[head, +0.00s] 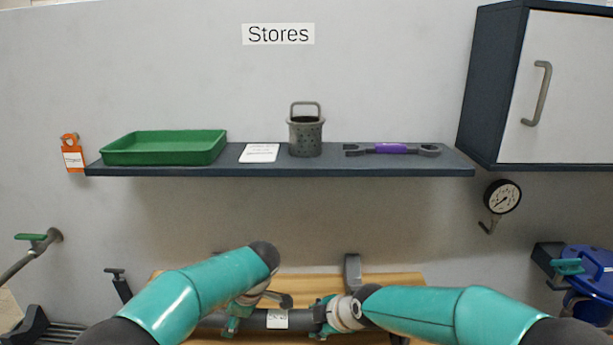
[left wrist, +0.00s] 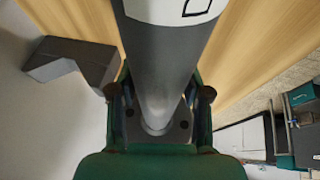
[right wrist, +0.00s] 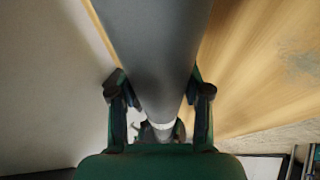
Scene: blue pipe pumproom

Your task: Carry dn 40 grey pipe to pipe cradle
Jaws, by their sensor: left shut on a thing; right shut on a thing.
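The grey pipe (head: 257,320) lies level across the bottom middle of the head view, with a white label on it. My left gripper (head: 232,322) is shut on its left part, and the left wrist view shows the pipe (left wrist: 165,65) between the fingers. My right gripper (head: 320,316) is shut on its right part, and the right wrist view shows the pipe (right wrist: 155,50) between the fingers. A dark grey angled block (left wrist: 70,65) beside the wood may be part of the pipe cradle; I cannot tell. My arms hide part of the pipe.
A wooden surface (head: 395,280) lies below and behind the pipe, with a grey upright (head: 353,270) at its back. A wall shelf (head: 280,171) holds a green tray (head: 165,149), a strainer basket (head: 306,137) and a spanner (head: 392,149). A cabinet (head: 560,90) hangs upper right.

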